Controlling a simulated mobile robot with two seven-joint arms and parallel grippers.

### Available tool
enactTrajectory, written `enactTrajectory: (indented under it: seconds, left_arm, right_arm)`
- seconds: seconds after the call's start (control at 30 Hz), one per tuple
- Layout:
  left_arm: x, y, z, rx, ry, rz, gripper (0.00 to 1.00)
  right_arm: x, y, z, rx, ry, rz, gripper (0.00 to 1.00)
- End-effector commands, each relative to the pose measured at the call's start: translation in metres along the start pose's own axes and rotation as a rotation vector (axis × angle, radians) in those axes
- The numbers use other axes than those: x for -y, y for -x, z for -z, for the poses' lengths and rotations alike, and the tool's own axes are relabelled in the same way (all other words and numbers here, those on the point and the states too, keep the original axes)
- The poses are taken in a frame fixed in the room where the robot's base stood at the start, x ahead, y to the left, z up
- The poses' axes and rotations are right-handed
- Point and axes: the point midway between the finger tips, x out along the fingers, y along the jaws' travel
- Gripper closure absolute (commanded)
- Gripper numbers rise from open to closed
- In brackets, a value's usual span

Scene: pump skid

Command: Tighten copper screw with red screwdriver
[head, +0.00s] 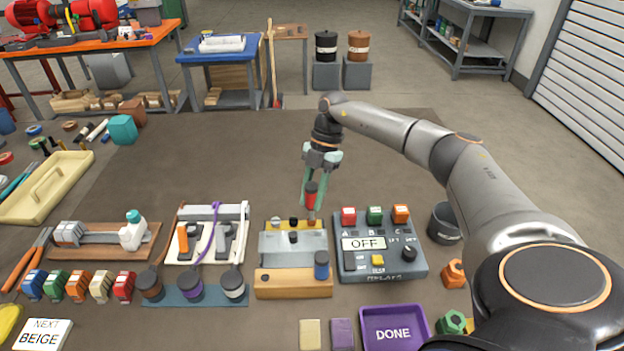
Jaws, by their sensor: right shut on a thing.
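My right gripper (312,196), with pale green fingers, is shut on the red screwdriver (310,201). The screwdriver has a red handle with a dark top and is held roughly upright, pointing down. It is over the right end of the back row of a grey and yellow block (290,243). The copper screw cannot be made out clearly; the tool and fingers cover the spot at the right end. I cannot tell whether the tip touches a screw. My left gripper is not in view.
A grey relay box (381,262) reading OFF stands just right of the block. A blue-capped item (321,266) stands on the block's front ledge. Left is a white fixture (212,236) with handles. A purple DONE tray (393,311) lies in front. The mat behind is clear.

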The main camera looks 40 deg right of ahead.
Motion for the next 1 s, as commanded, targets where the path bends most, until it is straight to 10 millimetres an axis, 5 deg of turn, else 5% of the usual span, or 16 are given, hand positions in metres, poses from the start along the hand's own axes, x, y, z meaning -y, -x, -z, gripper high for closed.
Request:
enactTrajectory:
  seconds: [1.0]
  left_arm:
    - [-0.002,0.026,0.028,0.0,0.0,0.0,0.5]
  right_arm:
    - [0.0,0.001,0.0,0.0,-0.215,-0.09,1.0]
